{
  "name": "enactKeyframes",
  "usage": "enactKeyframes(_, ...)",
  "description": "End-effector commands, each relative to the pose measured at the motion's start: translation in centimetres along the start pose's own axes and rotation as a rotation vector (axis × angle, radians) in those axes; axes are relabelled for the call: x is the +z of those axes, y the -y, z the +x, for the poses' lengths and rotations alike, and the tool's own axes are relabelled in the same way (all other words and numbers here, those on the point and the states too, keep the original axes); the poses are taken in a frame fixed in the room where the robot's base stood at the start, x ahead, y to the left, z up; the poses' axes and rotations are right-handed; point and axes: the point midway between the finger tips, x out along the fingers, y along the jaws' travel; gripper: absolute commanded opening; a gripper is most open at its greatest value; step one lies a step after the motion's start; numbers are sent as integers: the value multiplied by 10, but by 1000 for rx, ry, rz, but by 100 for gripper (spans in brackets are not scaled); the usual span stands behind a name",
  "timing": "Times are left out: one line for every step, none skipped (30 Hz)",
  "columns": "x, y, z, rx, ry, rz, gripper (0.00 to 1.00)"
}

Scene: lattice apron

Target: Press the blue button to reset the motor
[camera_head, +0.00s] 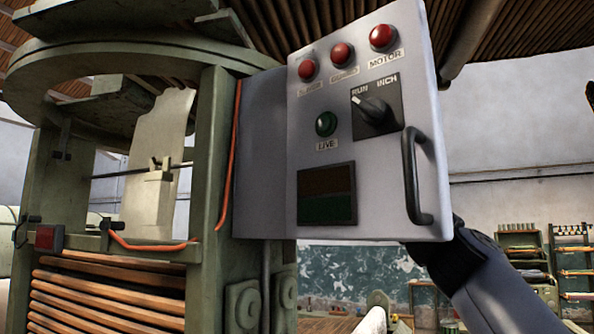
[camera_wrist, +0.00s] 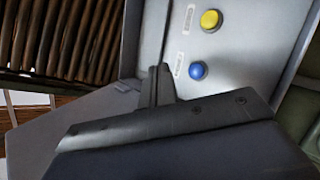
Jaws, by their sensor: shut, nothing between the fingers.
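The blue button (camera_wrist: 198,71) shows in the wrist view on a pale panel face (camera_wrist: 245,50), beside a small label. It is not seen in the head view. My gripper (camera_wrist: 158,70) is shut and empty. Its fingertips appear just left of the blue button in the wrist view; whether they touch the panel I cannot tell. In the head view my arm reaches up behind the lower right of the grey control box (camera_head: 275,150), and the box hides my gripper there.
A yellow button (camera_wrist: 210,20) sits above the blue one. The box front carries red lamps (camera_head: 342,54), a green lamp (camera_head: 326,124), a selector switch (camera_head: 375,109) and a protruding black handle (camera_head: 413,180). A green machine frame (camera_head: 210,150) stands left of the box.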

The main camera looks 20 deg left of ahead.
Motion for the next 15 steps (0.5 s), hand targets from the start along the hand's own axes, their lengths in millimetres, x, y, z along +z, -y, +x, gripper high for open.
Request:
enactKeyframes(-5, 6, 6, -1, -2, 4, 0)
enactKeyframes(-7, 8, 9, -1, -2, 4, 0)
enactKeyframes(-10, 10, 13, 0, -3, 4, 0)
enactKeyframes(-12, 12, 16, 0, -2, 4, 0)
enactKeyframes(-14, 15, 19, -1, -2, 3, 0)
enactKeyframes(-17, 17, 23, 0, -3, 3, 0)
enactKeyframes(-19, 18, 26, 0, -2, 3, 0)
enactKeyframes(-20, 20, 28, 0, -1, 3, 0)
enactKeyframes(-22, 22, 31, 0, -1, 3, 0)
enactKeyframes(-24, 23, 33, 0, -1, 2, 0)
enactKeyframes(-25, 25, 35, 0, -1, 2, 0)
enactKeyframes(-26, 26, 37, 0, -1, 3, 0)
enactKeyframes(-27, 27, 38, 0, -1, 3, 0)
enactKeyframes(-28, 28, 39, 0, -1, 3, 0)
enactKeyframes(-29, 29, 40, 0, 0, 2, 0)
